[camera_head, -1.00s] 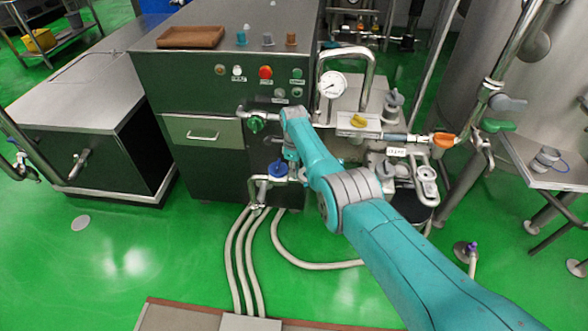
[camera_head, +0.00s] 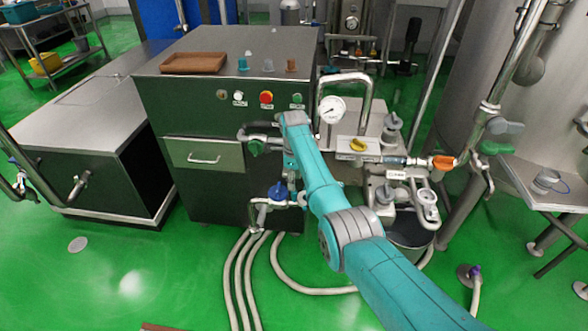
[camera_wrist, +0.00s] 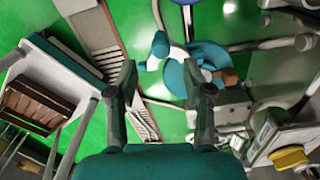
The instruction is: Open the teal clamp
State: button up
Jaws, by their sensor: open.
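I cannot single out a teal clamp with certainty. A small teal piece (camera_head: 243,65) stands on top of the dark cabinet in the head view, beside a grey and a brown one. A green handle (camera_head: 256,148) sits on the pipe at the cabinet's front. My gripper (camera_wrist: 160,75) is open and empty in the wrist view, its two fingers well apart above the floor. In the head view my teal arm reaches to the cabinet's front right corner, close to the green handle and the blue valve knob (camera_head: 277,191). Its fingers are hard to make out there.
A yellow handle (camera_head: 359,144), a pressure gauge (camera_head: 332,109) and an orange handle (camera_head: 443,163) line the pipework right of my arm. Pale hoses (camera_head: 243,275) run along the floor. A metal tank (camera_head: 545,70) stands at right.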

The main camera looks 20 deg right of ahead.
jog(key=shift+r, duration=2.55)
jog(key=shift+s, duration=0.15)
